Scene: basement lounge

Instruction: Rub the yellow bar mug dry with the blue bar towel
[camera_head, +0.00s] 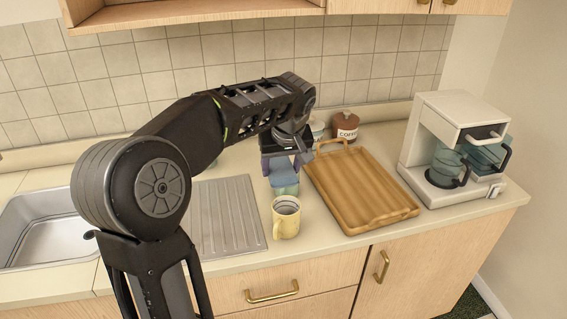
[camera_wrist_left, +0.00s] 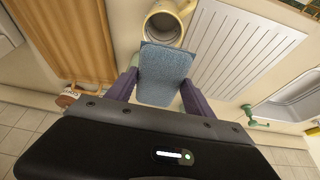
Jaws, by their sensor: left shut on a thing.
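The yellow bar mug (camera_head: 286,219) stands upright on the counter near its front edge, right of the drainboard. Its open top also shows in the left wrist view (camera_wrist_left: 163,27). My left gripper (camera_head: 286,163) is shut on the blue bar towel (camera_head: 285,183), which hangs below the fingers behind the mug. In the left wrist view the towel (camera_wrist_left: 165,72) spans between the two purple fingers and overlaps the edge of the mug's rim. I cannot tell whether towel and mug touch. My right gripper is in neither view.
A wooden tray (camera_head: 328,184) lies right of the mug. A coffee maker (camera_head: 424,140) stands at the far right. A brown coffee canister (camera_head: 345,126) is at the back. The metal drainboard (camera_head: 222,222) and sink (camera_head: 45,254) are to the left.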

